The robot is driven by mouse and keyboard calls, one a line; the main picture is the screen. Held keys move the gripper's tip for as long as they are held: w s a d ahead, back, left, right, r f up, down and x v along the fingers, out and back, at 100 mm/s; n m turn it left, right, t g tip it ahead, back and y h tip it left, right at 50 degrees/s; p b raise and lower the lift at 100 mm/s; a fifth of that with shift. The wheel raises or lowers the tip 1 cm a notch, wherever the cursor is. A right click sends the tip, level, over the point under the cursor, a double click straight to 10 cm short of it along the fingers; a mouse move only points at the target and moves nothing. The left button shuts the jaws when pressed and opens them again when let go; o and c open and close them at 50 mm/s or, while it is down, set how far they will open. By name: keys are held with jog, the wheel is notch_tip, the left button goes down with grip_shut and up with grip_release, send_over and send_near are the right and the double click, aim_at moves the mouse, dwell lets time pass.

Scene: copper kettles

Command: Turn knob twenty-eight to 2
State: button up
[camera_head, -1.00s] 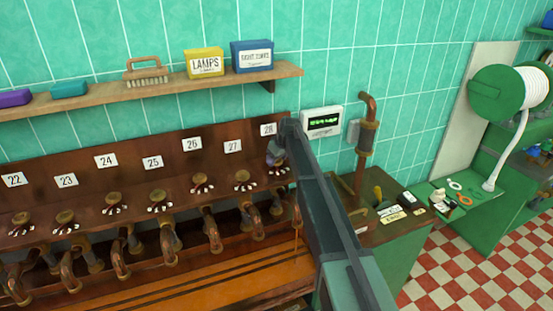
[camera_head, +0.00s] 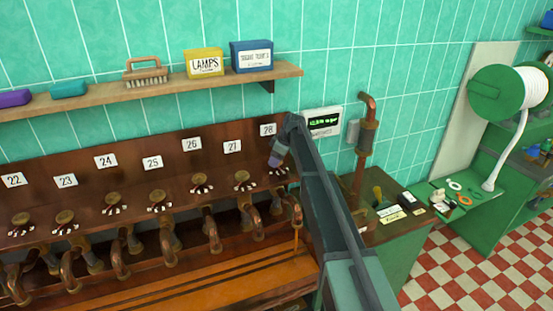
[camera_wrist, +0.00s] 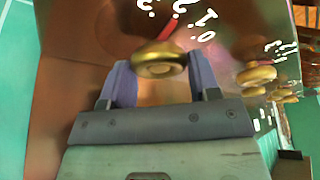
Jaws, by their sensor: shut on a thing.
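Knob twenty-eight (camera_wrist: 160,68) is a round brass knob with a red pointer (camera_wrist: 170,34) in the wrist view. The pointer points up and to the right, toward white dial marks (camera_wrist: 190,14) that are tilted and hard to read. My gripper (camera_wrist: 160,75) has a bluish finger on each side of the knob and is shut on it. In the head view my gripper (camera_head: 276,158) is just below the number plate 28 (camera_head: 268,129), at the right end of the panel. There the gripper hides most of the knob.
Knob 27 (camera_head: 241,177) is the neighbour to the left, with more knobs and copper pipes along the brown panel. A shelf (camera_head: 130,96) with boxes and a brush hangs above. A display box (camera_head: 322,121) and a copper pipe (camera_head: 366,140) are close on the right.

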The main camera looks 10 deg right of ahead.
jog(key=o, duration=0.9)
jog(key=p+v, duration=1)
jog(key=shift+d+r, duration=0.1)
jog(key=shift+r, duration=0.3)
